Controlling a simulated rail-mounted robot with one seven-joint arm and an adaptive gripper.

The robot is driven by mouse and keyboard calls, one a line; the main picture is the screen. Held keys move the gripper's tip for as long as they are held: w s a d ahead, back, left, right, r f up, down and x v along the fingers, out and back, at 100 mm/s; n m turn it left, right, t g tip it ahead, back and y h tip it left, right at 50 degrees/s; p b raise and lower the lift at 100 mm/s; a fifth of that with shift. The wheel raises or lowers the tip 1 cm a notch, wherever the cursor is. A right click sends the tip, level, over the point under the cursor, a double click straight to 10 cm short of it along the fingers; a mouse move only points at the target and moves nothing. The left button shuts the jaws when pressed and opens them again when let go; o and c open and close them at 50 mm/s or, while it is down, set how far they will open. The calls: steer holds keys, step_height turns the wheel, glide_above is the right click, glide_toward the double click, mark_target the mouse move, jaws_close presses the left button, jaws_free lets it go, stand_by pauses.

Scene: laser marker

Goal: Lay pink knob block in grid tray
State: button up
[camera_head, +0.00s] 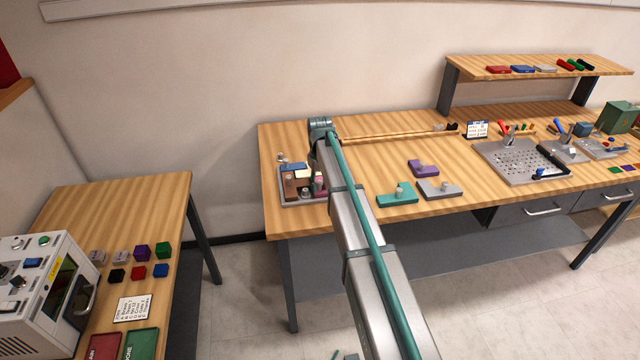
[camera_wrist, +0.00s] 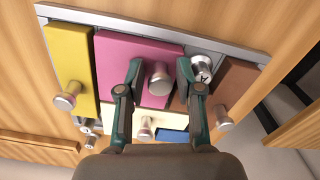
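In the wrist view the pink knob block (camera_wrist: 118,62) lies flat in the grid tray (camera_wrist: 80,15), between a yellow knob block (camera_wrist: 66,50) and a metal cylinder marked with a letter. It appears seated, with its knob (camera_wrist: 159,80) up. My gripper (camera_wrist: 161,70) is open, with one finger on each side of that knob and visible gaps. Its left finger hides part of the pink block. In the head view the tray (camera_head: 302,199) stands at the table's left end. My arm hides the gripper and part of the tray there.
The tray also holds a brown knob block (camera_wrist: 236,82), a cream knob block (camera_wrist: 172,122), a blue piece (camera_wrist: 172,137) and the metal cylinder (camera_wrist: 203,69). Teal (camera_head: 397,199), grey (camera_head: 437,192) and purple (camera_head: 422,170) knob blocks lie on the table to the right, beyond my arm.

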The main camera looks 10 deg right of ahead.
steer(key=shift+o, duration=0.3)
step_height(320, 180, up, 12)
steer(key=b, duration=0.3)
steer(key=shift+r, duration=0.15)
stand_by(0.4)
